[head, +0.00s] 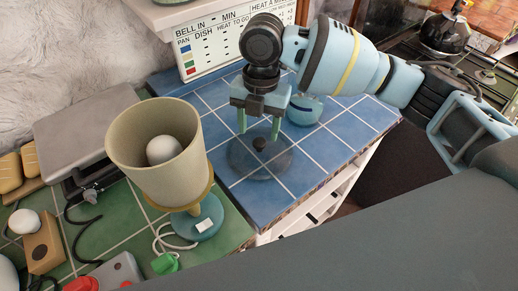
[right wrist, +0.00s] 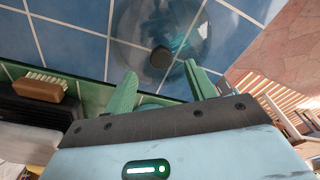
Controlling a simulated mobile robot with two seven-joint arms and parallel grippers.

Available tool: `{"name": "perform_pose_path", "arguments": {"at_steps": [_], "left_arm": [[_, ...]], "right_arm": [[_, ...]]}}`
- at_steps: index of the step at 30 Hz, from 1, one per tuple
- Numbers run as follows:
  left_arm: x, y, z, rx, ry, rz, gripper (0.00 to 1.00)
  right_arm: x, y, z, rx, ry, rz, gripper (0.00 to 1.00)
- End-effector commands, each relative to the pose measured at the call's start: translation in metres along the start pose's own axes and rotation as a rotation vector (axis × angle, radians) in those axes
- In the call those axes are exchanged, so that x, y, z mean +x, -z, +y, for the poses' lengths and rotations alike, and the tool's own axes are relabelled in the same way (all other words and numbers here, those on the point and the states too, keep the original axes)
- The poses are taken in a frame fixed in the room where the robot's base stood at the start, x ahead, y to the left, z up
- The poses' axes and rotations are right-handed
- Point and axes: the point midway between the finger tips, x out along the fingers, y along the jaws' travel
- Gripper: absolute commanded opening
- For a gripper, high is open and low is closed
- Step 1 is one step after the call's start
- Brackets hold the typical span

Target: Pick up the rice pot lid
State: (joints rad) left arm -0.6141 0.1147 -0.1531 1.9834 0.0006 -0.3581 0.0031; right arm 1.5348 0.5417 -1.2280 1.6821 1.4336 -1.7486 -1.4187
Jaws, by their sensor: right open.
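The rice pot lid (head: 257,168) is a round, see-through dark disc with a small black knob (head: 260,144). It lies flat on the blue tiled counter. In the right wrist view the lid (right wrist: 135,22) shows at the top, with its knob (right wrist: 160,57) just ahead of the fingertips and roughly between them. My right gripper (head: 259,128) is open, its two green fingers pointing down above the lid; nothing is between them. A blue, glassy pot (head: 304,112) stands behind and right of the lid, partly hidden by my right arm. My left gripper is not in view.
A beige lamp shade (head: 160,185) on a blue base stands left of the lid. A printed sign (head: 215,45) stands behind. The counter's front edge drops off near the lid. A wooden brush (right wrist: 38,88) shows in the right wrist view. Blue tiles right of the lid are clear.

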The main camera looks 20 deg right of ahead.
Motion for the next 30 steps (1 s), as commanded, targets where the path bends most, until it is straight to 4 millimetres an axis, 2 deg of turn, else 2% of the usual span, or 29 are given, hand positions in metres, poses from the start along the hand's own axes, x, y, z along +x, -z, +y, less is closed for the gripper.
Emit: {"name": "perform_pose_path", "arguments": {"at_steps": [5,13,23,30], "left_arm": [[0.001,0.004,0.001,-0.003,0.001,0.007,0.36],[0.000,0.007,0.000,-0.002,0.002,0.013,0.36],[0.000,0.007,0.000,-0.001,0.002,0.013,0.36],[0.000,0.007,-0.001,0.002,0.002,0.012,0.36]], "right_arm": [[0.009,-0.001,-0.002,0.001,0.003,0.000,0.56],[0.044,-0.004,-0.004,0.002,0.002,0.000,0.56],[0.051,-0.004,-0.003,0.001,0.000,-0.002,0.56],[0.051,-0.004,-0.003,0.001,0.000,-0.001,0.25]]}}
